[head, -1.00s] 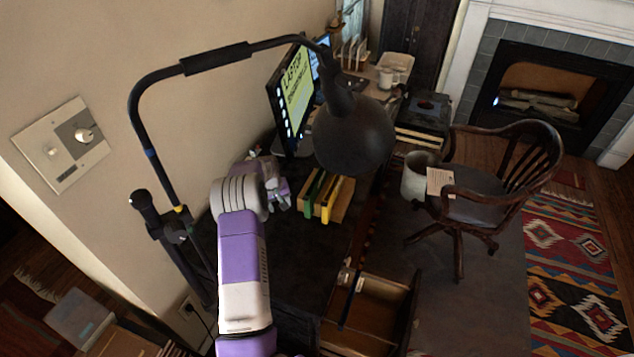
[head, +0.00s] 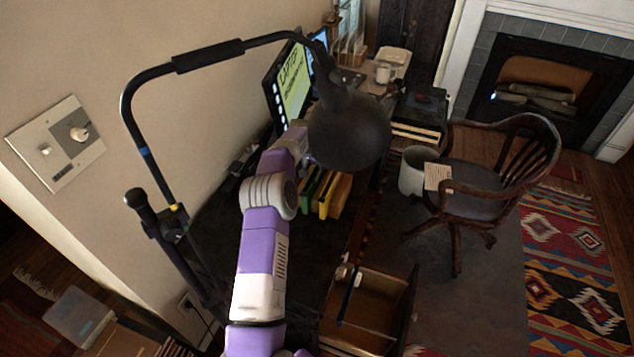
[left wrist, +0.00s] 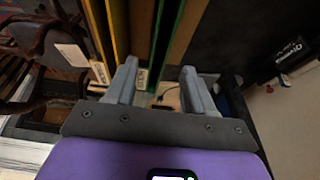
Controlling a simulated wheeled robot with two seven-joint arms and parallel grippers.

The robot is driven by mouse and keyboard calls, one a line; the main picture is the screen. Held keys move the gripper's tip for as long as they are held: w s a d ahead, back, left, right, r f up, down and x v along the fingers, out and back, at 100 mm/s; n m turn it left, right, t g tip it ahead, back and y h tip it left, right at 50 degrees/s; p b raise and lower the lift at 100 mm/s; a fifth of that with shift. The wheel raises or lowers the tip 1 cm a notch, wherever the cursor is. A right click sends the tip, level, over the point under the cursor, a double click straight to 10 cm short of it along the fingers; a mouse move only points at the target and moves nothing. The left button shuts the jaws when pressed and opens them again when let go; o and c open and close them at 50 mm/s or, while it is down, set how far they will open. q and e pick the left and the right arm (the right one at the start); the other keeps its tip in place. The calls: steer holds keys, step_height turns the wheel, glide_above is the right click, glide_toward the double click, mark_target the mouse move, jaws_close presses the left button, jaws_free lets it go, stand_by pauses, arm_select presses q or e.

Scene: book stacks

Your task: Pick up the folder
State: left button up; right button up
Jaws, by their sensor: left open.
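Several upright folders stand in a wooden rack on the dark desk. A green folder (head: 312,190) and a yellow folder (head: 330,196) show below the lamp in the head view. In the left wrist view, the green folder (left wrist: 166,45) and the yellow folder (left wrist: 101,45) stand ahead. My left gripper (left wrist: 158,82) is open and empty. Its fingers straddle the line of the green folder and a brown one beside it; I cannot tell whether they touch. In the head view the gripper is mostly hidden by my arm and the lamp head.
A black lamp (head: 350,135) hangs over the rack, close to my left arm. A monitor (head: 290,85) stands behind. An open drawer (head: 368,310) juts out at the front. A wooden chair (head: 490,180) and a bin (head: 416,170) stand to the right.

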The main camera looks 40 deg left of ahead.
mark_target(316, 169)
arm_select(q)
steer(key=x, duration=0.4)
steer(key=shift+s+d, duration=0.1)
steer(key=shift+d, duration=0.05)
steer(key=shift+f+b, duration=0.35)
stand_by(0.4)
jaws_close()
